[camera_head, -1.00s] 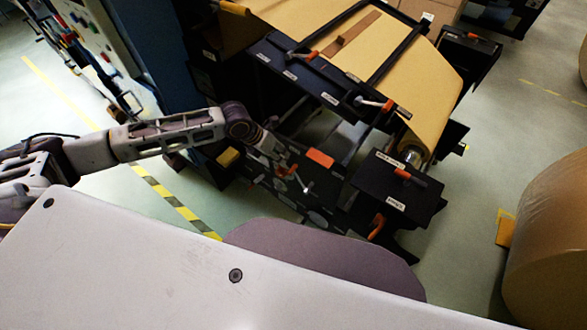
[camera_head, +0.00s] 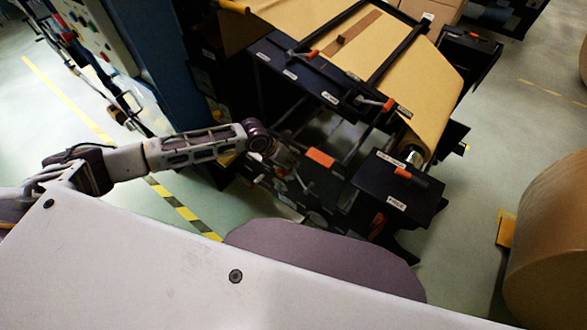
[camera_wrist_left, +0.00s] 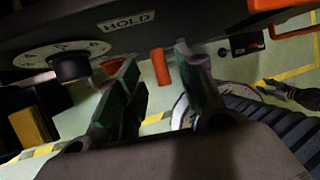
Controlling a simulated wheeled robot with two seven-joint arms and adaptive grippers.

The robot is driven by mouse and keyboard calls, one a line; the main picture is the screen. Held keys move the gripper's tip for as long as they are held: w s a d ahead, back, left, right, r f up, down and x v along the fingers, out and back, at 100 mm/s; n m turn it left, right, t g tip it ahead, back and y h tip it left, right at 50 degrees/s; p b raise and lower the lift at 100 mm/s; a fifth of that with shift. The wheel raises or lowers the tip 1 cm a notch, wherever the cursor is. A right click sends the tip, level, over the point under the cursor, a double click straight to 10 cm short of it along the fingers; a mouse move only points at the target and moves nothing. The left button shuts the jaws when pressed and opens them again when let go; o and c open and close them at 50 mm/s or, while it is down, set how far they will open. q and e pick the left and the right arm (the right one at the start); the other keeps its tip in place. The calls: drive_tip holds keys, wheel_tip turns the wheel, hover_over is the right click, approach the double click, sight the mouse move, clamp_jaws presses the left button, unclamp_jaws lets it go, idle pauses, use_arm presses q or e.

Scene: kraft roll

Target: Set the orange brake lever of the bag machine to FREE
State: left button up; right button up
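The bag machine (camera_head: 310,68) stands in the middle of the head view. In the left wrist view an upright orange lever (camera_wrist_left: 161,67) shows below the dark panel's HOLD label (camera_wrist_left: 127,21); it appears to be the brake lever. My left gripper (camera_wrist_left: 157,56) is open, with one finger on each side of the lever in the picture. I cannot tell whether either finger touches it. In the head view my left gripper (camera_head: 287,162) is at the machine's lower front and is small and dark there. My right gripper is not in view.
Other orange handles sit on the machine, one on the crossbar (camera_head: 388,103) and one on the right box (camera_head: 404,172). An orange block (camera_head: 319,158) is just right of my gripper. A dial (camera_wrist_left: 68,62) is left of the fingers. A large brown roll (camera_head: 550,240) stands right.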

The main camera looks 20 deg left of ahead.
sight(300, 181)
use_arm(q)
drive_tip(key=shift+x, duration=2.65)
drive_tip(key=shift+a, duration=0.1)
clamp_jaws()
